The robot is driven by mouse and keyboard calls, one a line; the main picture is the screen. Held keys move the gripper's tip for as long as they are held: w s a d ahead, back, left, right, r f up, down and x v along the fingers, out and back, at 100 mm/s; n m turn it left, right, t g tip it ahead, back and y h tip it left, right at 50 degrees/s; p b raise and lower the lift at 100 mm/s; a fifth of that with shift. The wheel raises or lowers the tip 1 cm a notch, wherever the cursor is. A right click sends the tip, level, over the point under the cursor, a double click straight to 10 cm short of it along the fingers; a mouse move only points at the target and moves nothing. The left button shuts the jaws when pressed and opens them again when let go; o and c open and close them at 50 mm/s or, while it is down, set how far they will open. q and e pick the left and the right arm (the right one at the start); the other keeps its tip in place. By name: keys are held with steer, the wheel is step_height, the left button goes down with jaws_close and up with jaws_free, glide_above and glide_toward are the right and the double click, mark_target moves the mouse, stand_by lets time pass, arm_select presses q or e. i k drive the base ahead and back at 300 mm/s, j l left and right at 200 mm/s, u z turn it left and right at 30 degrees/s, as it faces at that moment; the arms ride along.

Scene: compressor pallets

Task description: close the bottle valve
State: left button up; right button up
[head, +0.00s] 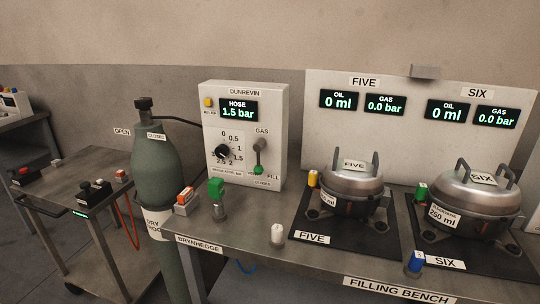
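The tall dark green gas bottle (155,170) stands upright on the floor at the left end of the filling bench. Its black valve (144,106) sits on top. An OPEN label (122,132) shows to the left of the bottle neck and a CLOSED label (156,137) to the right. I cannot tell which way the valve is set. A dark hose runs from the valve toward the white DUNREVIN panel (275,110), whose HOSE display (238,111) reads 1.5 bar. Neither of my grippers is in view.
The filling bench (240,252) carries two silver compressors, FIVE (350,183) and SIX (478,196), on black mats. A green-capped fitting (217,200) and small coloured blocks stand near its left end. A cart (50,198) with switches stands left of the bottle.

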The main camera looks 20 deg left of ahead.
mark_target(143, 104)
steer(key=u, duration=1.25)
steer(key=i+j, duration=1)
